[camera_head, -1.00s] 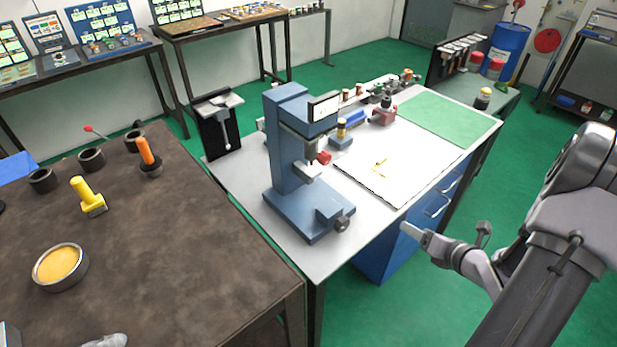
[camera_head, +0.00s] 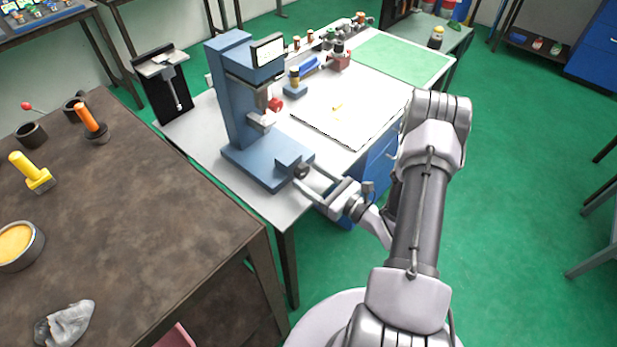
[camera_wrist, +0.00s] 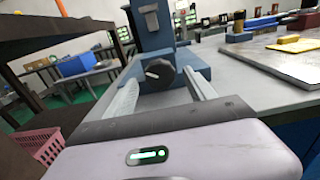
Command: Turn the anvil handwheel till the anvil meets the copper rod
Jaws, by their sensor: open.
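The blue bench instrument (camera_head: 234,105) stands on the grey bench. A dark round handwheel (camera_head: 301,170) sits at the front end of its base. It also shows in the wrist view (camera_wrist: 160,72), with a light pointer mark on its face. A pale grey block (camera_head: 262,121), which looks like the anvil, juts from the column below the spindle. A red part (camera_head: 275,104) is beside it; I cannot clearly pick out the copper rod. My gripper (camera_head: 307,177) is open at the handwheel; in the wrist view its fingers (camera_wrist: 162,82) lie either side of it. Contact cannot be told.
A white board (camera_head: 345,125) lies on the bench right of the instrument, with a green mat (camera_head: 405,58) behind it. A brown table (camera_head: 130,200) with tools stands on the left. A pink basket (camera_wrist: 40,145) is low left in the wrist view.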

